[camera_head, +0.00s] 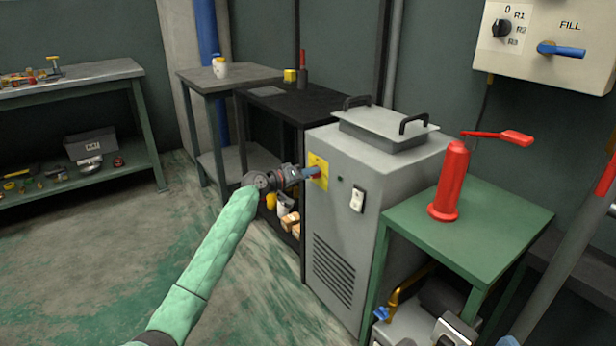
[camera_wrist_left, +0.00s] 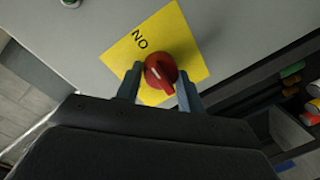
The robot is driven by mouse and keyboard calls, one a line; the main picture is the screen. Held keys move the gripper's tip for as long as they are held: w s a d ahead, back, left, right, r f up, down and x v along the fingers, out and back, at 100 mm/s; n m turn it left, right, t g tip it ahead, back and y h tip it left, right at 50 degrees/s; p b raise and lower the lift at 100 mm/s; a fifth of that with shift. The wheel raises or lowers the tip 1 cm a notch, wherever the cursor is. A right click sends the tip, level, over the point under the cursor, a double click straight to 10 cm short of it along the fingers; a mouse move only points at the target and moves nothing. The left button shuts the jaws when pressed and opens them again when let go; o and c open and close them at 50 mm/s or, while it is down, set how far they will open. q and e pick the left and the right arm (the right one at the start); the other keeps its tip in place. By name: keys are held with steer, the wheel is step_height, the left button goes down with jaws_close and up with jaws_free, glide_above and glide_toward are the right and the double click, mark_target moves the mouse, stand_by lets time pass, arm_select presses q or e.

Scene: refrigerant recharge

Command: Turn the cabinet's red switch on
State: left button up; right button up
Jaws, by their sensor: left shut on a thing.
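The grey cabinet (camera_head: 340,245) stands in the middle of the head view. Its red switch (camera_head: 316,173) sits on a yellow plate (camera_head: 318,160) on the front face, partly hidden by my gripper. In the left wrist view the red switch (camera_wrist_left: 160,70) is a round knob with a white mark pointing down and slightly right. The yellow plate (camera_wrist_left: 190,55) carries the word ON, upside down, up and left of the knob. My left gripper (camera_head: 308,173) reaches the plate, its two fingers (camera_wrist_left: 160,88) on either side of the knob, shut on it. My right gripper is not in view.
A green table (camera_head: 480,225) with a red cylinder (camera_head: 450,180) stands right of the cabinet. A black shelf unit (camera_head: 285,105) stands behind left. The floor at the left is clear.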

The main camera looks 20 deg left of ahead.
arm_select(q)
steer(key=shift+f, duration=0.15)
steer(key=o, duration=1)
steer(key=shift+c, duration=0.2)
steer(key=p+v, duration=0.1)
steer(key=v, duration=0.6)
steer(key=shift+s+a, duration=0.2)
steer(key=shift+s, duration=0.1)
